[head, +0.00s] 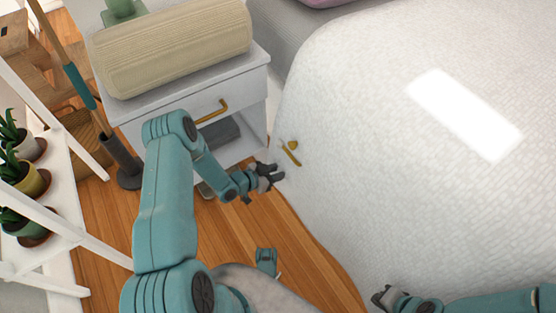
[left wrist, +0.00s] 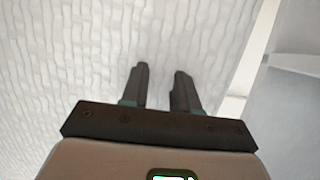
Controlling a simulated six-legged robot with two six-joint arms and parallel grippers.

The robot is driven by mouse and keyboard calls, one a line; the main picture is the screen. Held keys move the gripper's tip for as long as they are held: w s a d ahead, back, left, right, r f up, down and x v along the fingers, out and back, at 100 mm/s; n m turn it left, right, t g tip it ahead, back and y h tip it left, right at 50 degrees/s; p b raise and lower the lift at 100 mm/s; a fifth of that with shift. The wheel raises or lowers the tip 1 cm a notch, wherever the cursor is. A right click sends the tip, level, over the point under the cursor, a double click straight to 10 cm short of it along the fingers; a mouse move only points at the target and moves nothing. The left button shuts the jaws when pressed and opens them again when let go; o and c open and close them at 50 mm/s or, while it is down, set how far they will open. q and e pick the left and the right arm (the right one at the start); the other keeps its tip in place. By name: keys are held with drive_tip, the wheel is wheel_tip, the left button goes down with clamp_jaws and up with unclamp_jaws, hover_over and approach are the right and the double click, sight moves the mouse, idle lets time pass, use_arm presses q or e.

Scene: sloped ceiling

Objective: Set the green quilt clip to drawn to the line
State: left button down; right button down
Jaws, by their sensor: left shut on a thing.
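A small olive-yellow clip (head: 292,152), with a round knob and a thin bar, lies against the side of the white quilt (head: 350,130) in the head view. I see no plainly green clip. My left gripper (head: 279,173) is just below and left of this clip, at the quilt's side. In the left wrist view its fingers (left wrist: 160,78) stand a little apart with only white quilt showing between them, and the clip does not show there. It is shut on what appears to be quilt. My right gripper (head: 380,297) is low over the quilt; its jaws are unclear.
A white nightstand (head: 190,85) with a gold handle and a beige ribbed lamp shade (head: 170,45) stands left of the bed. A white plant shelf (head: 60,200) is at the far left. The wooden floor (head: 230,235) between is partly open.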

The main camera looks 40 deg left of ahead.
use_arm(q)
drive_tip(key=shift+s+d+f+p, duration=0.15)
drive_tip(key=shift+s+d, duration=0.25)
drive_tip(key=shift+d, duration=0.6)
drive_tip(key=shift+s+d+r+p, duration=0.15)
drive_tip(key=shift+s+d, duration=0.25)
drive_tip(key=shift+d, duration=0.6)
use_arm(e)
drive_tip(key=shift+s+a+r, duration=0.1)
drive_tip(key=shift+r, duration=0.45)
use_arm(q)
drive_tip(key=shift+f, duration=0.1)
drive_tip(key=c, duration=0.9)
unclamp_jaws()
drive_tip(key=shift+s, duration=0.1)
drive_tip(key=shift+o, duration=0.2)
use_arm(e)
drive_tip(key=shift+s, duration=0.15)
use_arm(q)
drive_tip(key=shift+a, duration=0.1)
drive_tip(key=p+v, duration=0.5)
drive_tip(key=v, duration=1.1)
drive_tip(key=shift+a, duration=0.15)
use_arm(e)
drive_tip(key=shift+g, duration=0.6)
drive_tip(key=r, duration=0.1)
drive_tip(key=s+r, duration=0.1)
drive_tip(key=r, duration=0.1)
drive_tip(key=s+a+r, duration=0.1)
drive_tip(key=r, duration=0.1)
